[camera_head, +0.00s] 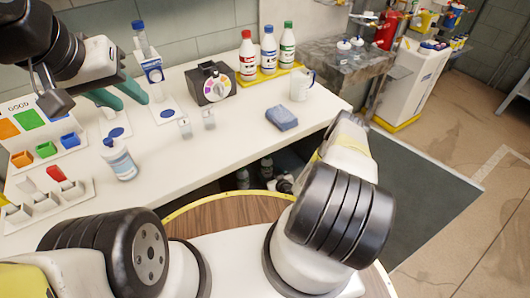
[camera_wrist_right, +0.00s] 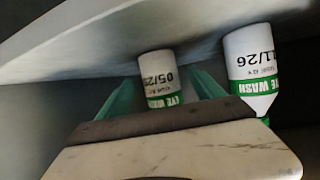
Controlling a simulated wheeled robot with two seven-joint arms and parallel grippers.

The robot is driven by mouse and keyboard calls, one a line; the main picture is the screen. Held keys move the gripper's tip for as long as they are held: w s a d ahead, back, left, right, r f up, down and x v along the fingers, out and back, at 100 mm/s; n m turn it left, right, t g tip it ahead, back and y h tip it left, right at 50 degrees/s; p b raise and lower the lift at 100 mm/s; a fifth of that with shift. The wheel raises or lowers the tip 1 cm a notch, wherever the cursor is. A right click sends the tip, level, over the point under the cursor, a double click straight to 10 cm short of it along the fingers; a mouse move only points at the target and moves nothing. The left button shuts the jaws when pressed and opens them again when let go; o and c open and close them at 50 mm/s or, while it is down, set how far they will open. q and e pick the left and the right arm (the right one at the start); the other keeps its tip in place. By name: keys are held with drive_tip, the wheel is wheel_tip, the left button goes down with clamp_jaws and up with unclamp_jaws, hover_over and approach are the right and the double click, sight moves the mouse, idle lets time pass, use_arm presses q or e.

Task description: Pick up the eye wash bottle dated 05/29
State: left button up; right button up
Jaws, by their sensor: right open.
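In the right wrist view, a white bottle with a green label band (camera_wrist_right: 161,82) shows a date that reads like 05/29; its last digit is hard to read. It stands between the two green fingers of my open right gripper (camera_wrist_right: 163,92), and the gripper body hides its lower part in the picture. I cannot tell whether the fingers touch it. A second eye wash bottle (camera_wrist_right: 252,70), dated something like 11/26, is to its right, outside the fingers. In the head view, my left gripper (camera_head: 120,96) is open with teal fingers above the left of the table.
The white table (camera_head: 215,150) holds a white bottle (camera_head: 118,159), a blue cloth (camera_head: 282,117), a mug (camera_head: 302,84) and three capped bottles on a yellow tray (camera_head: 270,77). Small dim objects (camera_head: 243,178) are below the table's front edge. A pale surface (camera_wrist_right: 130,35) lies close to both bottles.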

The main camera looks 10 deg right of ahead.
sight(270, 172)
drive_tip(key=shift+x, duration=1.9)
drive_tip(key=shift+c, duration=0.5)
clamp_jaws()
drive_tip(key=shift+s, duration=0.1)
drive_tip(key=shift+s+d, duration=0.1)
